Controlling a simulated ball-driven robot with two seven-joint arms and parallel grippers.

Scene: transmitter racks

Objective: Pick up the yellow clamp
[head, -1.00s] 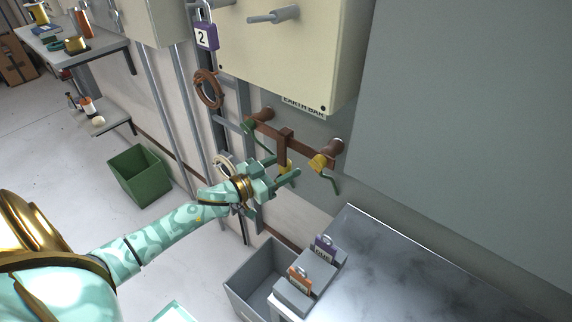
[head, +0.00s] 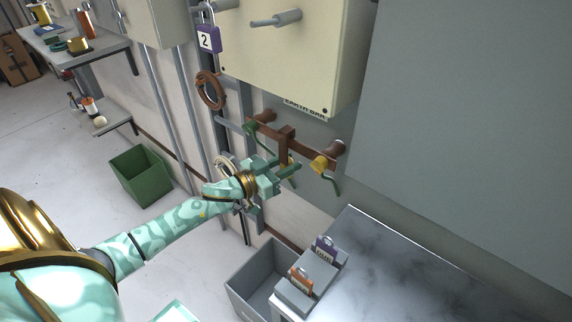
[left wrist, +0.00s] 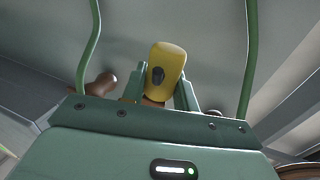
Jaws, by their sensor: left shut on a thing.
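The brown earth bar (head: 310,151) runs along the wall below the cream cabinet. A yellow clamp (left wrist: 167,64) stands between the two fingers of my left gripper (left wrist: 160,88) in the left wrist view, and the fingers are shut on it. In the head view, my left gripper (head: 286,172) is at the middle of the bar and hides most of this clamp. Another yellow clamp (head: 321,165) with a green cable is on the bar's right end.
A grey bench (head: 390,265) stands below right, with a tag holder (head: 318,274) at its edge and a grey bin (head: 258,275) beside it. Green cables (left wrist: 247,60) hang close to my fingers. A green bin (head: 140,175) stands on the floor.

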